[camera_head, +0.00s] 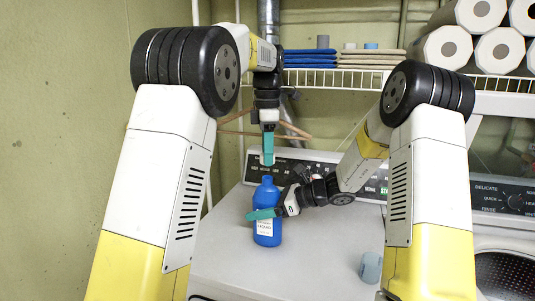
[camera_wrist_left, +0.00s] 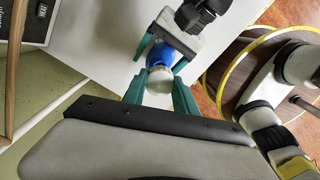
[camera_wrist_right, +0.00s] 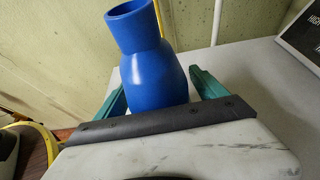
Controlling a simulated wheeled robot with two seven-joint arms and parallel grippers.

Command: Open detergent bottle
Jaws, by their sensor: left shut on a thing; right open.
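The blue detergent bottle (camera_head: 267,230) stands upright on the white machine top, a pale label on its front. In the right wrist view the bottle (camera_wrist_right: 155,75) shows an open neck with no cap on it. My left gripper (camera_head: 267,155) points down above the bottle, shut on a whitish cap (camera_wrist_left: 158,82); a gap shows between the cap and the neck. My right gripper (camera_head: 264,213) reaches in from the right at the bottle's upper body. Its fingers stand open on either side of the bottle; whether they touch it I cannot tell.
A light blue cup (camera_head: 370,267) sits on the machine top (camera_head: 315,255) to the right. The control panel (camera_head: 310,170) is behind the bottle. A wire shelf (camera_head: 335,80) with folded cloths and white rolls hangs above. A front-loading machine (camera_head: 505,230) stands at right.

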